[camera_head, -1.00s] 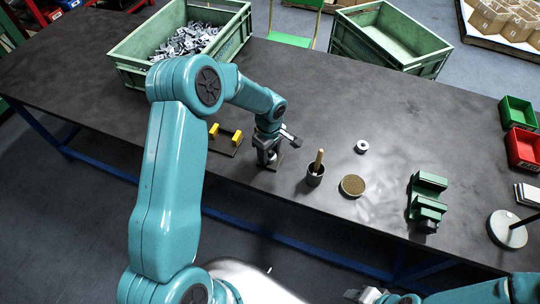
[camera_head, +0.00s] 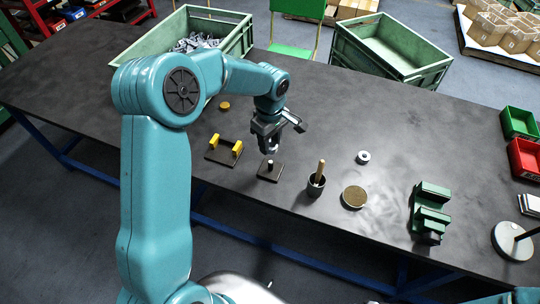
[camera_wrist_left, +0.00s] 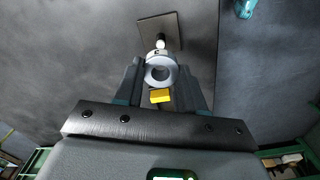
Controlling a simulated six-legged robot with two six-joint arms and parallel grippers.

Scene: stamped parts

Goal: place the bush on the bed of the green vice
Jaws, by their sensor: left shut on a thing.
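The bush (camera_wrist_left: 160,72), a pale metal ring with a round hole, is between the fingers of my left gripper (camera_wrist_left: 160,88) in the left wrist view. In the head view my left gripper (camera_head: 267,146) is shut on it, above a dark plate with an upright peg (camera_head: 270,172); the bush is mostly hidden by the fingers there. The green vice (camera_head: 430,210) stands at the right of the table, well apart from the gripper, with its bed between green blocks. My right gripper is not in view.
A stand with yellow posts (camera_head: 224,150) is left of the peg plate. A dark cup with a wooden handle (camera_head: 317,180), a brown disc (camera_head: 354,197) and a pale ring (camera_head: 363,157) lie between gripper and vice. A round grey base (camera_head: 513,241) is right of the vice.

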